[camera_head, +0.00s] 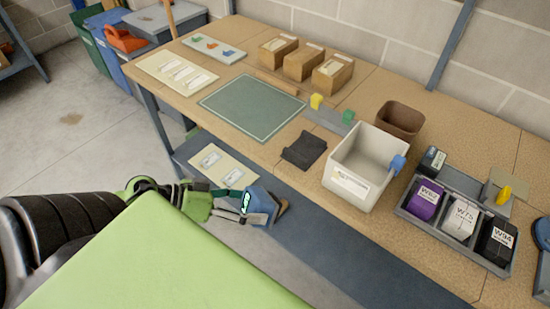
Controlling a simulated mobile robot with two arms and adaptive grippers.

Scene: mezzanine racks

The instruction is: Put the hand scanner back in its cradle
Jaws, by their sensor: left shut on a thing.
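My left gripper (243,208) is in front of the bench's near edge, above the lower shelf. It is shut on a blue object with a dark brownish end (263,202), which looks like the hand scanner; the fingers hide part of it. A black, angular, wedge-like piece (304,150) sits on the bench near its front edge, left of the grey bin. It looks like the cradle, and nothing rests in it. The held object is apart from it, lower and to the left in the picture. My right gripper is not in view.
A grey bin (349,186) with a blue piece on its rim stands right of the black piece. A green mat (252,107) lies left of it, clear. Cardboard boxes (303,62), a brown bin (399,119) and a tray of packets (412,215) are also on the bench.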

